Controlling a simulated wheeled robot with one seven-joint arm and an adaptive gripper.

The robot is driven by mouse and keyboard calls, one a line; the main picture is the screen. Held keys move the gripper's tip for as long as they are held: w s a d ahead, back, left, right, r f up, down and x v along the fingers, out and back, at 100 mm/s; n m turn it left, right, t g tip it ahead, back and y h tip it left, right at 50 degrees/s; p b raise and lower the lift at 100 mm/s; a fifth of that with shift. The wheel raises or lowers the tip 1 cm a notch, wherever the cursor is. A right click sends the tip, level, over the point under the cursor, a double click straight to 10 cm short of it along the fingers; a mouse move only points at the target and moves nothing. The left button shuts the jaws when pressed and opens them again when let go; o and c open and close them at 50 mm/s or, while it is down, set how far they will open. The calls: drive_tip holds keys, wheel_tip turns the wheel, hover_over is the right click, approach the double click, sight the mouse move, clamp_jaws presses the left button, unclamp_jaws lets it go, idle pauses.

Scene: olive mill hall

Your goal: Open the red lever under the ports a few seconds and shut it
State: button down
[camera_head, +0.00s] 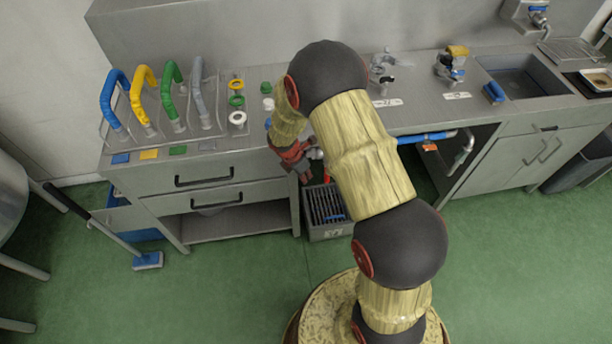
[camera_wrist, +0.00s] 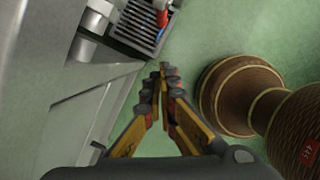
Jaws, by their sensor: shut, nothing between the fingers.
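My gripper (camera_head: 304,178) is in front of the counter's edge, pointing down, above and beside a grated drain box. In the wrist view its fingertips (camera_wrist: 164,72) are together with nothing between them. A small red part (camera_head: 326,177), which looks like the lever, shows just right of my gripper, mostly hidden by my arm. A red piece (camera_wrist: 163,18) also shows over the grate at the top of the wrist view, apart from the fingertips. The lever's angle cannot be told. Coloured round ports (camera_head: 237,101) sit on the counter top, left of my arm; others may be hidden.
The drain box (camera_head: 330,232) stands on the floor below, with a blue item on its grate. Drawers (camera_head: 225,196) are at left, a blue pipe (camera_head: 425,137) and sink (camera_head: 527,80) at right. Coloured hoses (camera_head: 110,100) stand on the counter.

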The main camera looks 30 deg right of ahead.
drive_tip(key=w+d+f+b, duration=0.1)
drive_tip(key=d+f+b, duration=0.2)
drive_tip(key=d+f, duration=0.3)
drive_tip(key=shift+f, duration=0.2)
drive_tip(key=shift+w+f+b, duration=0.1)
drive_tip(key=shift+w+b, duration=0.05)
drive_tip(key=shift+b, duration=0.15)
drive_tip(key=shift+d+f+h, duration=0.1)
drive_tip(key=shift+h, duration=0.3)
